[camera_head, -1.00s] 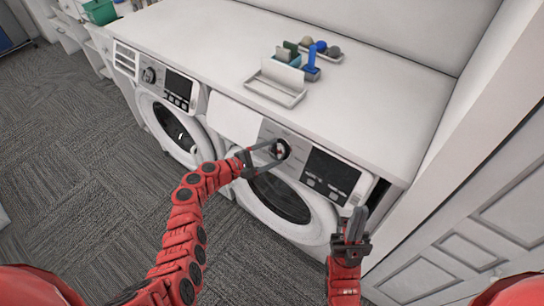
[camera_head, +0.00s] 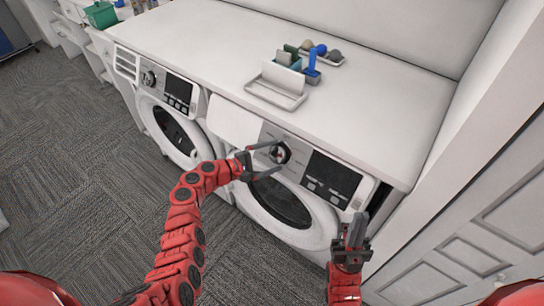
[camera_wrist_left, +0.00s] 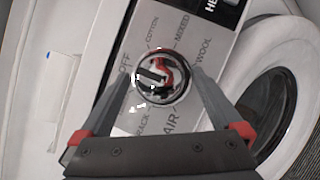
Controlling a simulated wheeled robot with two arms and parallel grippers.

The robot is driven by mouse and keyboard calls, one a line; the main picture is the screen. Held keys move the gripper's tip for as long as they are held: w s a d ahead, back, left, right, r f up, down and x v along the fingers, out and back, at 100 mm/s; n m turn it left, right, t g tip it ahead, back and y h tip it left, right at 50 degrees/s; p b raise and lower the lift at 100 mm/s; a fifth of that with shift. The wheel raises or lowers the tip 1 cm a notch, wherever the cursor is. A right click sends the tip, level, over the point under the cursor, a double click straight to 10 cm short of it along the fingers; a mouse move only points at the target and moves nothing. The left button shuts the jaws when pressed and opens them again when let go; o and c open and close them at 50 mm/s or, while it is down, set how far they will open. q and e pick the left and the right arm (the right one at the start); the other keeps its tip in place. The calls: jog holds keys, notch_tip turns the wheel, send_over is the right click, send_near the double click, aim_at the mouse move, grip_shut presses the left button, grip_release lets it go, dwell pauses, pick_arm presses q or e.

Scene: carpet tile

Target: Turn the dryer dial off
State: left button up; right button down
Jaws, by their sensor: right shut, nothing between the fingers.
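The dryer dial (camera_head: 280,153) is a round dark and silver knob on the grey panel of the right-hand machine (camera_head: 240,125). In the left wrist view the dial (camera_wrist_left: 161,77) is ringed by words such as COTTON, MIXED, WOOL, AIR and RACK; another at the left is partly readable, ending in FF. My left gripper (camera_head: 279,157) is open, with its fingers on either side of the dial. In the left wrist view its fingers (camera_wrist_left: 163,72) flank the dial; whether they touch it is unclear. My right gripper (camera_head: 357,226) is shut and empty, pointing up, right of the machine's door.
A second machine (camera_head: 158,85) stands to the left. The white countertop (camera_head: 380,105) above holds a white tray (camera_head: 277,92) and a small caddy with a blue item. A panelled white door (camera_head: 470,240) is close on the right. Grey carpet (camera_head: 70,190) lies clear at the left.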

pick_arm(q)
jog(key=shift+s+a, duration=0.25)
jog(key=shift+a, duration=0.2)
jog(key=b+v, duration=0.3)
jog(key=v, duration=1.3)
jog(key=shift+a+b, duration=0.2)
jog(key=shift+b, duration=0.15)
